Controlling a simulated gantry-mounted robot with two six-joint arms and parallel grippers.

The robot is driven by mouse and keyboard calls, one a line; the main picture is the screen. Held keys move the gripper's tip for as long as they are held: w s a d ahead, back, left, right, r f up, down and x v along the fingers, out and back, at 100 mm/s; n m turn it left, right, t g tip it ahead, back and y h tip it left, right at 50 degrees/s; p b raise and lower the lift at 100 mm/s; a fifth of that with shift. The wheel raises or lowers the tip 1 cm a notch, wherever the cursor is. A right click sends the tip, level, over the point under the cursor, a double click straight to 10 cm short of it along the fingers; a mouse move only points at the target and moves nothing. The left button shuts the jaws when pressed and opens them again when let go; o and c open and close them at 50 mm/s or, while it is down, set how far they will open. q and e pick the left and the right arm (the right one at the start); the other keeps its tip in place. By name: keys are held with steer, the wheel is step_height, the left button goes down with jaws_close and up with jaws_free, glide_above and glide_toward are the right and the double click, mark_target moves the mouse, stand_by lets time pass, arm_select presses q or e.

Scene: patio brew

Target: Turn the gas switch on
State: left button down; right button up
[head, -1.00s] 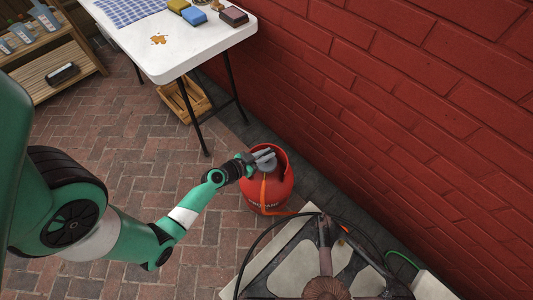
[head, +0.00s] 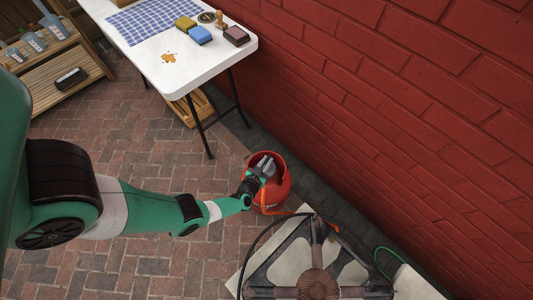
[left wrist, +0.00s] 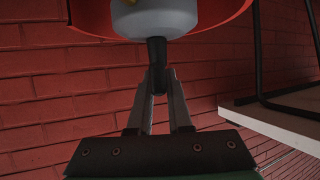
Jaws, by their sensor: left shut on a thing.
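The red gas bottle (head: 277,198) stands on the brick floor near the wall, beside the burner. In the left wrist view a grey regulator (left wrist: 155,18) sits inside the bottle's red collar (left wrist: 88,18). A short black switch lever (left wrist: 157,50) sticks out from the regulator. My left gripper (head: 266,166) is at the bottle's top; in the left wrist view its fingers (left wrist: 158,82) are shut on the black lever. In the head view the gripper hides most of the regulator and lever. My right gripper is not in view.
The burner stand (head: 318,285) with its dark ring is just in front of the bottle. An orange hose (head: 296,214) runs from the bottle towards it. The red brick wall (head: 400,110) is close behind. A white table (head: 160,65) stands at the back; brick floor to the left is clear.

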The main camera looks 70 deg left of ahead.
arm_select(q)
steer(key=shift+w+r+n+g+y+b, duration=0.1)
steer(key=shift+w+n+g+y+b, duration=0.15)
steer(key=shift+n+g+y, duration=0.7)
steer(key=shift+s+n+g+y+b, duration=0.15)
steer(key=shift+n+g+y+b, duration=0.3)
steer(key=shift+n+g, duration=0.35)
steer(key=shift+r, duration=0.1)
steer(key=c, duration=0.9)
jaws_free()
steer(key=shift+s, duration=0.1)
steer(key=shift+o, duration=0.3)
